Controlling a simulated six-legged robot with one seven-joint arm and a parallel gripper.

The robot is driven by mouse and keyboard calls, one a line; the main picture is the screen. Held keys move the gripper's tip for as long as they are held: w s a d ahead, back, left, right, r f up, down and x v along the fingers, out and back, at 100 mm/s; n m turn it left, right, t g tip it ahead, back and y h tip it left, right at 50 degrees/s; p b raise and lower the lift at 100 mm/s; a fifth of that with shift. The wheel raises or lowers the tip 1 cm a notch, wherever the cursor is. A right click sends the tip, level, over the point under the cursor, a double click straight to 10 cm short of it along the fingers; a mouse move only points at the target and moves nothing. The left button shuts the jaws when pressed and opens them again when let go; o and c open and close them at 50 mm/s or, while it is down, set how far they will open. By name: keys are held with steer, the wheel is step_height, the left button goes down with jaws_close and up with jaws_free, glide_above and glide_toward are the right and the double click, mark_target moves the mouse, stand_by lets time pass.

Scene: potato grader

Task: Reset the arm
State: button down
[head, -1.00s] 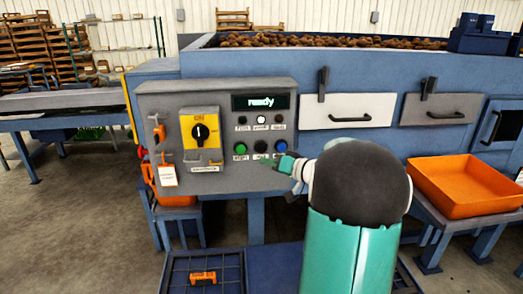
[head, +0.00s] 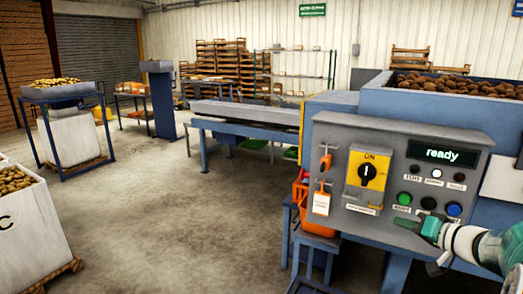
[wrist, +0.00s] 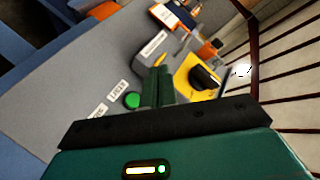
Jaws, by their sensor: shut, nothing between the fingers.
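My gripper (head: 428,228) is at the lower right of the head view, in front of the grey control panel (head: 400,150). Its fingers are shut with nothing between them. In the wrist view the closed fingers (wrist: 158,85) point toward the panel, between the green button (wrist: 132,100) and the yellow switch plate (wrist: 190,75). The panel display (head: 442,155) reads "ready". The black rotary switch (head: 367,173) sits under the word ON. The blue button (head: 454,209) is just right of the gripper. I cannot tell whether the fingers touch the panel.
Orange items and a white tag (head: 321,204) hang on the panel's left side. A hopper of potatoes (head: 455,87) stands behind it. A conveyor table (head: 245,112) is further back. A crate of potatoes (head: 30,230) stands at left. The concrete floor (head: 190,220) between is clear.

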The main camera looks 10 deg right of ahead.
steer(key=s+a+n+g, duration=0.1)
steer(key=s+a+g, duration=0.25)
steer(key=a, duration=0.65)
steer(key=s+a+n+g, duration=0.2)
steer(key=s+a+g, duration=0.15)
steer(key=a, duration=0.75)
steer(key=s+a+f+h, duration=0.1)
steer(key=s+a+h, duration=0.1)
steer(key=s, duration=0.6)
steer(key=s+a+f+g+h, duration=0.1)
steer(key=s+a+h, duration=0.2)
steer(key=s, duration=0.4)
steer(key=shift+s+a+f+n, duration=0.3)
steer(key=shift+s+a+n, duration=0.1)
steer(key=shift+a, duration=0.25)
